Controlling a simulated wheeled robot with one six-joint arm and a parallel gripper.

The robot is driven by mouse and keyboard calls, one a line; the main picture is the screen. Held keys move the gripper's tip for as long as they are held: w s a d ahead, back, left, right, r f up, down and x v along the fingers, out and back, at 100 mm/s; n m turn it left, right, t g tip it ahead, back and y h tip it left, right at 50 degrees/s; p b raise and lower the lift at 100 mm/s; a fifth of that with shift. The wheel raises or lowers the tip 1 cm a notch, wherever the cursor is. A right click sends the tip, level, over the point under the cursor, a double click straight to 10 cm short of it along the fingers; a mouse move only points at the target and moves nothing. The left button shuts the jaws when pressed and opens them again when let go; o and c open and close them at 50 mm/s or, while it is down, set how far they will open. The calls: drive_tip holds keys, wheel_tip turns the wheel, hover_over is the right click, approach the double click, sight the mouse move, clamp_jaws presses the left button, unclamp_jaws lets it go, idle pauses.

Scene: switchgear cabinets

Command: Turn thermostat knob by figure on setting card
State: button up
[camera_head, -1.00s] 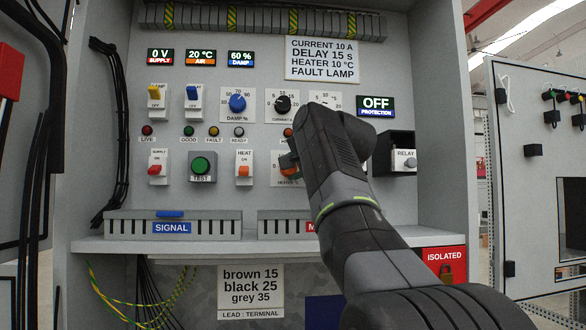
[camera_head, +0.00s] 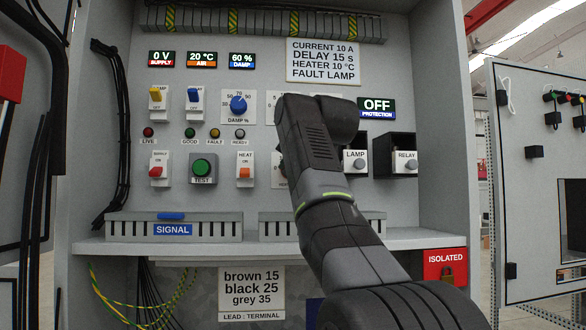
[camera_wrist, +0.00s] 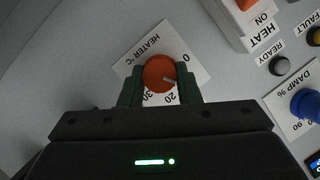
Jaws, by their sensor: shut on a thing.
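The orange heater knob (camera_wrist: 158,73) sits on a white dial plate marked HEATER °C (camera_wrist: 143,57) in the wrist view. My gripper (camera_wrist: 160,84) has its two green fingers on either side of the knob, closed on it. The knob's white mark points between the figures 0 and 20; a finger covers the scale there. In the head view my arm hides the knob and gripper, leaving only an edge of the dial plate (camera_head: 279,182). The setting card (camera_head: 323,61) reads CURRENT 10 A, DELAY 15 s, HEATER 10 °C, FAULT LAMP.
The HEAT switch (camera_head: 245,170) is left of the heater dial. The blue DAMP knob (camera_head: 238,104) is above it. LAMP (camera_head: 355,162) and RELAY (camera_head: 404,162) boxes stand to the right. A ledge with slotted ducts (camera_head: 175,228) runs below.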

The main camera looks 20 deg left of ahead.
drive_tip(key=shift+f, duration=0.15)
drive_tip(key=o, duration=1)
drive_tip(key=b+v, duration=0.1)
drive_tip(key=v, duration=1.2)
drive_tip(key=shift+s+d+r, duration=0.25)
drive_tip(key=shift+s, duration=0.05)
